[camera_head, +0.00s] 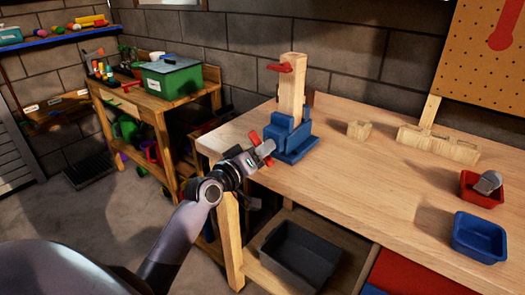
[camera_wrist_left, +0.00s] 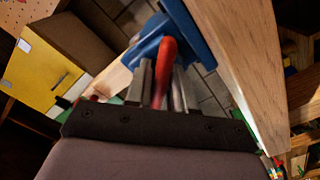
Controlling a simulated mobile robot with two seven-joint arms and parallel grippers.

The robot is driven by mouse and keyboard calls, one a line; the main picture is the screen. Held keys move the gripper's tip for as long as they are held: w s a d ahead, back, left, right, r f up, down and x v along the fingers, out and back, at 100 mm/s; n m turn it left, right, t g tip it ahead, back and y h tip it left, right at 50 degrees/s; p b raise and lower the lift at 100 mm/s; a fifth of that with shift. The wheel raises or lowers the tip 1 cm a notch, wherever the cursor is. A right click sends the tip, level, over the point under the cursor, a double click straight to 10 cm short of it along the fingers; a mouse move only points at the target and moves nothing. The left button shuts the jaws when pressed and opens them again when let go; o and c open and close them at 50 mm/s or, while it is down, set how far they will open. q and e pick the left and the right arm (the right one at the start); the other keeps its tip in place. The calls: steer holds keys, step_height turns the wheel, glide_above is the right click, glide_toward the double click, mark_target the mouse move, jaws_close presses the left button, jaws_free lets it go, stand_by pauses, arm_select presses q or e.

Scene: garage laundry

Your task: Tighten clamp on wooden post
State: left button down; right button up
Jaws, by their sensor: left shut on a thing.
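A wooden post (camera_head: 292,88) stands upright in a blue bench vise (camera_head: 290,134) near the left end of the workbench. A small red piece (camera_head: 280,68) sticks out to the left near the post's top. My left gripper (camera_head: 261,150) is at the vise's near left side, shut on its red handle (camera_head: 268,147). In the left wrist view the red handle (camera_wrist_left: 166,62) runs between the two fingers (camera_wrist_left: 162,88), in front of the blue vise (camera_wrist_left: 148,48). The fingers partly hide the handle. My right gripper is in neither view.
On the workbench (camera_head: 340,165), a wooden block (camera_head: 359,130), a longer wooden piece (camera_head: 438,145), a red bin (camera_head: 482,190) and a blue bin (camera_head: 479,238) lie to the right. A dark tub (camera_head: 300,254) sits below. The bench's middle is clear.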

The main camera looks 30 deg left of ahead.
arm_select(q)
steer(key=m, duration=0.3)
steer(key=shift+f+p, duration=0.15)
steer(key=shift+p, duration=0.15)
steer(key=shift+f+m+p, duration=0.15)
steer(key=shift+m+p, duration=0.4)
steer(key=shift+m, duration=1.25)
steer(key=shift+a+m, duration=0.1)
steer(key=shift+m, duration=0.2)
steer(key=c, duration=1.3)
jaws_free()
steer(key=shift+o, duration=0.9)
steer(key=shift+s, duration=0.15)
steer(key=s, duration=0.7)
steer(key=shift+a, duration=0.3)
